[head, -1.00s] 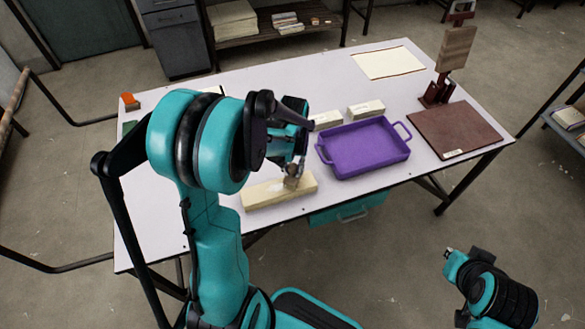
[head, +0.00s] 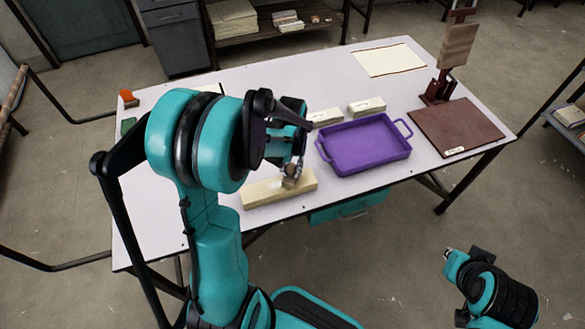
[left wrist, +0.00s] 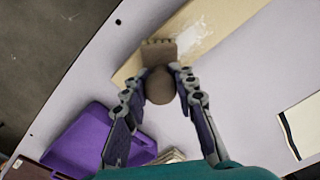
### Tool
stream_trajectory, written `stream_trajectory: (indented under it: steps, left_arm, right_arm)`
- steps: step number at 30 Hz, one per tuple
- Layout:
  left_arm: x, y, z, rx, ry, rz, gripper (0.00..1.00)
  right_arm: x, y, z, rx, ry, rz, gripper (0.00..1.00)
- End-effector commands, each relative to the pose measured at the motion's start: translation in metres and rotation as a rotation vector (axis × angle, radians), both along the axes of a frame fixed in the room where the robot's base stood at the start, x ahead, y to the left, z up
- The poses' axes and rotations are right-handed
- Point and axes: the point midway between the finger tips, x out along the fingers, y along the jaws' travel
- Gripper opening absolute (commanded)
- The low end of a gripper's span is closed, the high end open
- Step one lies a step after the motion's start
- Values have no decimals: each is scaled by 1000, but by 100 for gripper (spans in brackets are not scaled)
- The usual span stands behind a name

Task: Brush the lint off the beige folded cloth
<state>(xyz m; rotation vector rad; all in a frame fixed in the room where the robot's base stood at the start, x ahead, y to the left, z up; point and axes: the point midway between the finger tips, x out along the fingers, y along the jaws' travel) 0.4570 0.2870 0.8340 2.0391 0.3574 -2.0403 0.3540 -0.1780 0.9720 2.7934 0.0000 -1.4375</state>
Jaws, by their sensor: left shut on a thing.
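The beige folded cloth (head: 268,192) lies as a long flat block near the front edge of the table. In the left wrist view the cloth (left wrist: 225,18) has a white patch of lint (left wrist: 197,38) on its top. My left gripper (head: 291,163) is over the cloth's right part and shut on a small brown brush. The brush (left wrist: 159,75) sits between the two fingers in the left wrist view, its toothed end over or against the cloth beside the lint; I cannot tell if it touches. My right gripper (head: 449,254) is off the table at lower right, its jaws too small to judge.
A purple tray (head: 405,152) stands right of the cloth, with two pale blocks (head: 366,107) behind it. A brown board (head: 455,128) and a stand (head: 440,88) are at the right. A cream sheet (head: 390,60) lies at the back. The front-left tabletop is clear.

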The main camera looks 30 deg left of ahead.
Motion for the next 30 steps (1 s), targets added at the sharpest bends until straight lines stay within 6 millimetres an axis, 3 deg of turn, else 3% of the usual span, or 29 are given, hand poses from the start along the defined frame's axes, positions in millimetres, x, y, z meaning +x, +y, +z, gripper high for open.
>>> stream_trajectory:
  steps: [7, 30]
  left_arm:
    - [-18, 15, 2, 0, 0, 3, 0]
    - [-49, 42, -1, 1, 0, 1, 0]
  right_arm:
    - [0, 0, 1, 0, 0, 0, 0]
    - [0, 0, -2, 0, 0, 0, 0]
